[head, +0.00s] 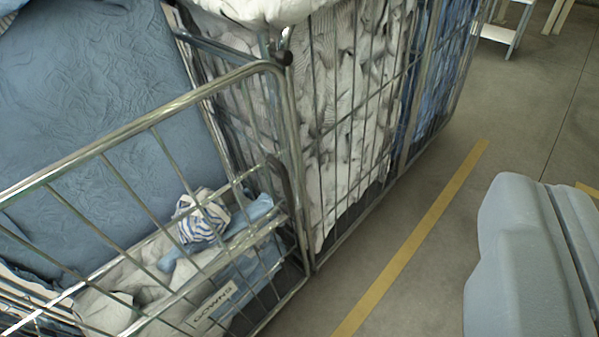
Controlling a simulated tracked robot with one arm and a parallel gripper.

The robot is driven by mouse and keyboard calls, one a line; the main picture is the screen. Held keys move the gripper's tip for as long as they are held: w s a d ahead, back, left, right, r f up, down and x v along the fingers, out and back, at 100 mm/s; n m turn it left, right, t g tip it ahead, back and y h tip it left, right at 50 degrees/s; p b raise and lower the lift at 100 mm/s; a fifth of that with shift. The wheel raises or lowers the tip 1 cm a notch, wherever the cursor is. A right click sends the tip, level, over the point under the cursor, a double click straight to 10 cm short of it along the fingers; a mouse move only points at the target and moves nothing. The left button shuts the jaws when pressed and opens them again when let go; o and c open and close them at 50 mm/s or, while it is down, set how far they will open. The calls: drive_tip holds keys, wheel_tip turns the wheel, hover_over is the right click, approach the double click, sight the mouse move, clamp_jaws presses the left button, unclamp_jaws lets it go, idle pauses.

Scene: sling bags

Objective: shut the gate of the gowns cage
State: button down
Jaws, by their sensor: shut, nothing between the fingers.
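The gate (130,190) is a grey metal frame with thin bars at the left. Its top rail slopes up to a rounded corner close to the neighbouring cage's front corner. A white label reading GOWNS (213,305) is low on the cage front. Behind the bars are blue cloth (95,85), pale folded cloth and a blue-striped bundle (201,216). A dark upright piece (279,178) is by the gate's right post. I cannot tell whether the gate is latched; its left end is out of frame. My gripper's fingers are not in view.
A barred cage of white patterned cloth (345,100) stands right beside it, then one with blue cloth (440,70). A yellow floor line (412,240) runs along clear grey floor. A pale blue-grey rounded shape (520,265) fills the lower right.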

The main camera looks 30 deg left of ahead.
sight(290, 167)
drive_tip(key=w+d+f+n+t, duration=0.15)
drive_tip(key=w+n, duration=0.35)
drive_tip(key=w, duration=0.7)
drive_tip(key=w+d+f+n+t, duration=0.1)
drive_tip(key=w+f+n+t, duration=0.35)
drive_tip(key=w, duration=0.75)
drive_tip(key=w+a+f+n+g+y+b, duration=0.1)
drive_tip(key=w+a+f+n+g+y, duration=0.1)
drive_tip(key=w+a+f+n+y, duration=0.3)
drive_tip(key=w+a+f+n+g+y, duration=0.1)
drive_tip(key=w+f+n+y, duration=0.2)
drive_tip(key=f+n, duration=0.3)
drive_tip(key=s+a+f+n+g+y, duration=0.1)
drive_tip(key=a+f+n+g+y, duration=0.25)
drive_tip(key=f, duration=0.55)
drive_tip(key=s+a+f+n+g+y, duration=0.2)
drive_tip(key=a+f+n+g, duration=0.15)
drive_tip(key=f, duration=0.45)
drive_tip(key=s+a+f+n+g+y, duration=0.1)
drive_tip(key=a+f+n+g+y, duration=0.25)
drive_tip(key=f, duration=0.55)
drive_tip(key=shift+h, duration=0.4)
drive_tip(key=x, duration=1.2)
drive_tip(key=shift+w+a+p, duration=0.1)
drive_tip(key=shift+a+p, duration=0.25)
drive_tip(key=shift+a, duration=0.05)
